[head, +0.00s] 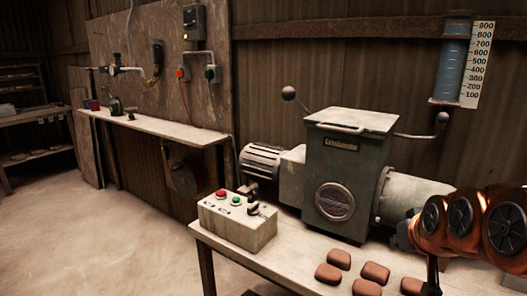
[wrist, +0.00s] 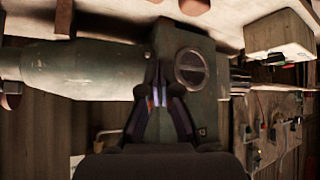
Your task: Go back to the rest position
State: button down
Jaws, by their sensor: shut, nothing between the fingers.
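My gripper (wrist: 160,88) is in the wrist view, its two dark fingers closed together with nothing between them. Behind the fingertips is the green press (wrist: 205,100) with its round plate, seen upside down; I cannot tell how far it is from the fingers. In the head view the press (head: 338,178) stands on the workbench (head: 290,268). My copper-coloured arm shows at the right edge there, and the fingers cannot be made out.
A control box (head: 238,220) with red and green buttons stands at the bench's left end. Several brown blocks (head: 327,274) lie in front of the press. Lever knobs (head: 288,93) stick out of the press. A water gauge (head: 452,60) hangs on the wall. The floor (head: 110,230) at left is clear.

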jog(key=s+a+r+g+p, duration=0.2)
jog(key=s+a+g+p, duration=0.1)
jog(key=s+p, duration=0.3)
jog(key=s+a+r+g+p, duration=0.2)
jog(key=s+a+g+p, duration=0.2)
jog(key=s, duration=0.7)
jog(key=s+a+r+n+g+y+p, duration=0.1)
jog(key=s+a+g+p, duration=0.2)
jog(key=s+p, duration=0.4)
jog(key=shift+s+a+r+g+p, duration=0.3)
jog(key=shift+s+r+p, duration=0.1)
jog(key=shift+s, duration=0.85)
